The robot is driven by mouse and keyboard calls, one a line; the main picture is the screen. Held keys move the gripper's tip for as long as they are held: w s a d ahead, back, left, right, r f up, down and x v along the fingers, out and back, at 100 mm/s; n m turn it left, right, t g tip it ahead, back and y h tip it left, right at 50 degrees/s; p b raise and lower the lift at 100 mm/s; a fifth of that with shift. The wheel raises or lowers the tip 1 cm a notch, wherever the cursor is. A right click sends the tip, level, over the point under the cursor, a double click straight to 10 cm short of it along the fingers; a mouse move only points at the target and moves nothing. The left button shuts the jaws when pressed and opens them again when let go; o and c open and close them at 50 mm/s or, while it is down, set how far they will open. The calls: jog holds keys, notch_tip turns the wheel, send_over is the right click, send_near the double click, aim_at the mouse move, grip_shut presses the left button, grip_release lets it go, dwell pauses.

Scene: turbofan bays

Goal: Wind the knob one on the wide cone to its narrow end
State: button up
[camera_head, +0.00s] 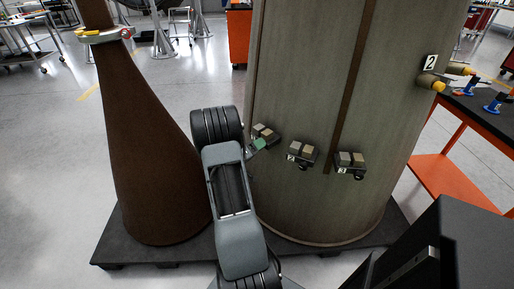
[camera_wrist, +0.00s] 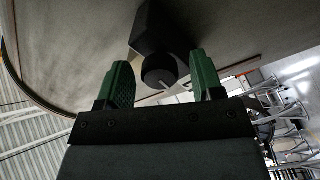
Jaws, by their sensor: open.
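The wide cone (camera_head: 300,90) is a large grey-green body standing upright. A row of small two-block units with dark knobs runs low across it. The leftmost unit (camera_head: 264,132) is beside my gripper (camera_head: 260,145), and its number is hidden; the others carry labels 2 (camera_head: 302,153) and 3 (camera_head: 350,161). In the wrist view, a round black knob (camera_wrist: 159,70) on a dark block shows between the green fingers of my gripper (camera_wrist: 160,78). The fingers are open, with a gap on each side of the knob.
A narrower brown cone (camera_head: 143,140) stands close on the left, with a ring clamp (camera_head: 104,35) near its top. Both cones stand on a dark base (camera_head: 120,245). An orange-framed bench (camera_head: 455,175) is at the right. Open floor (camera_head: 50,190) lies at the left.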

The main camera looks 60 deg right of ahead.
jog(key=shift+d, duration=0.15)
jog(key=c, duration=0.9)
jog(key=shift+m, duration=0.3)
